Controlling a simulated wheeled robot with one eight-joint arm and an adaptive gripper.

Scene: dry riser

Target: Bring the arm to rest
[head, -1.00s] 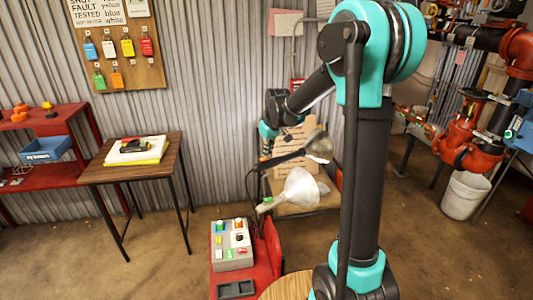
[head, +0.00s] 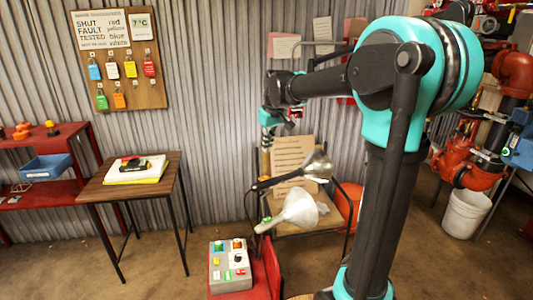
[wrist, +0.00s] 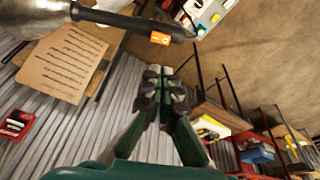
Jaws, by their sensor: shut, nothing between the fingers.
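My arm rises on the right of the head view, its teal elbow high and its dark forearm reaching left. My gripper (head: 267,135) hangs at the end of it, small, in front of the corrugated wall above a stand. In the wrist view my gripper (wrist: 160,78) has its two fingers together, with nothing between them. It touches nothing that I can see. In the head view the fingertips are too small to make out clearly.
A grey control box (head: 230,270) is in front. A wooden table (head: 105,190) stands left. Red piping (head: 462,160) and a white bucket (head: 466,214) are right.

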